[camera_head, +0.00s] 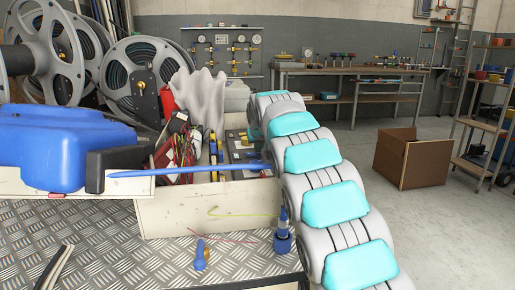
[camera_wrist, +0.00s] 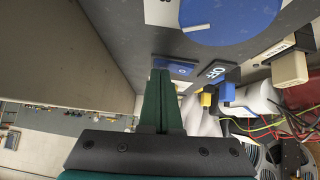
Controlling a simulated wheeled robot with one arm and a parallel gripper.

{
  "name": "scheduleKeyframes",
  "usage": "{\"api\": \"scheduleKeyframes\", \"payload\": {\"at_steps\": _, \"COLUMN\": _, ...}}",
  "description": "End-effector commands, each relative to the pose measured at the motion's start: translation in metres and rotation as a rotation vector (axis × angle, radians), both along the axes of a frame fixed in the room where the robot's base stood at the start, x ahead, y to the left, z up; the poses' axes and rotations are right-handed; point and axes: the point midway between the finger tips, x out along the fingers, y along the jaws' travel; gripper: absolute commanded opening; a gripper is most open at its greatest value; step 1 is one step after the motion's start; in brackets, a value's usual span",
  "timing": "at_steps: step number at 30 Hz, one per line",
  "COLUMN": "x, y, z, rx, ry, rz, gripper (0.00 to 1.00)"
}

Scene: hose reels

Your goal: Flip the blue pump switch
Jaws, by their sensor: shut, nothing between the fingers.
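In the wrist view, my gripper (camera_wrist: 161,73) shows as two dark green fingers pressed together, with nothing between them. The blue switch (camera_wrist: 182,69) is a small blue rocker with a pale mark on a dark grey panel. It lies right at my fingertips, which partly cover it. I cannot tell whether they touch it. In the head view, my arm reaches away along the right of a cream box, and my gripper and the switch are hidden there.
A large blue disc (camera_wrist: 235,18) is at the top of the wrist view; yellow and blue plugs and wires are at right. In the head view, a cream box (camera_head: 210,208) holds tools and cables, a blue machine (camera_head: 45,145) is at left, and a cardboard box (camera_head: 425,165) stands on open floor.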

Motion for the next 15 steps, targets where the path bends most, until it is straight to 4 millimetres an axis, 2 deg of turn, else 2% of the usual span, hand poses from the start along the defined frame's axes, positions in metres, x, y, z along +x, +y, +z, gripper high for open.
{"api": "scheduleKeyframes", "payload": {"at_steps": 15, "x": -0.0014, "y": 0.0072, "z": 0.0, "rx": 0.01, "ry": 0.005, "rz": 0.002, "gripper": 0.0}}
